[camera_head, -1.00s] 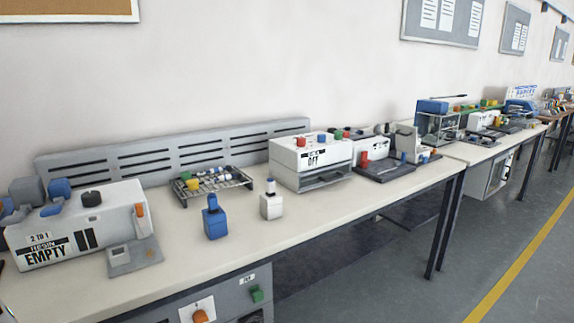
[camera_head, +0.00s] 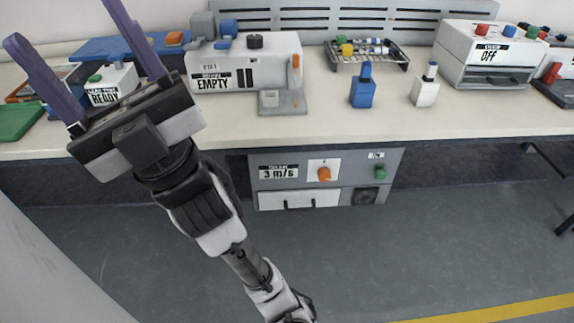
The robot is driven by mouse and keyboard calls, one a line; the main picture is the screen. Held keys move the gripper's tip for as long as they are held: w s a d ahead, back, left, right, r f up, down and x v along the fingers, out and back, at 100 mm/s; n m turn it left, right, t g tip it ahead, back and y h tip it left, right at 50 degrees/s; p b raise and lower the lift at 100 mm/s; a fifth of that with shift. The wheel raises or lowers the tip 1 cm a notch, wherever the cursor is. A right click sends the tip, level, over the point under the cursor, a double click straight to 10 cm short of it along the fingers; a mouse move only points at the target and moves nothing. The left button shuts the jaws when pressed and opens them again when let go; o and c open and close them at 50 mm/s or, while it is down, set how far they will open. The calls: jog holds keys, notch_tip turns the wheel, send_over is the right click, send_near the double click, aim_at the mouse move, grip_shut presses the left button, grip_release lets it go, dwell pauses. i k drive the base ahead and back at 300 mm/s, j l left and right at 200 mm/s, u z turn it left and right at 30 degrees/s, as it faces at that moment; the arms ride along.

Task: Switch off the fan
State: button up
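A grey control panel (camera_head: 237,188) hangs under the front edge of the table. It has a display (camera_head: 280,172) reading "3 m/s", an orange knob (camera_head: 324,174) on a white plate and a green button (camera_head: 380,173) under a small label that is too small to read surely. Below the button is a dark round grille (camera_head: 365,196), perhaps the fan outlet. My gripper (camera_head: 63,22) is at the upper left, its two purple fingers wide apart with nothing between them. It is well to the left of the panel and above it, touching nothing I can see.
On the white table (camera_head: 440,124) are a machine marked "EMPTY" (camera_head: 247,65), a blue bottle (camera_head: 362,90), a white bottle (camera_head: 425,88), a wire rack (camera_head: 368,58) and a machine marked "OFF" (camera_head: 488,55). The floor (camera_head: 430,240) before the panel is clear.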

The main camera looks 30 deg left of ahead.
aim_at(381, 173)
jog(key=j, duration=0.75)
jog(key=k+j+u, duration=0.15)
jog(key=j, duration=0.55)
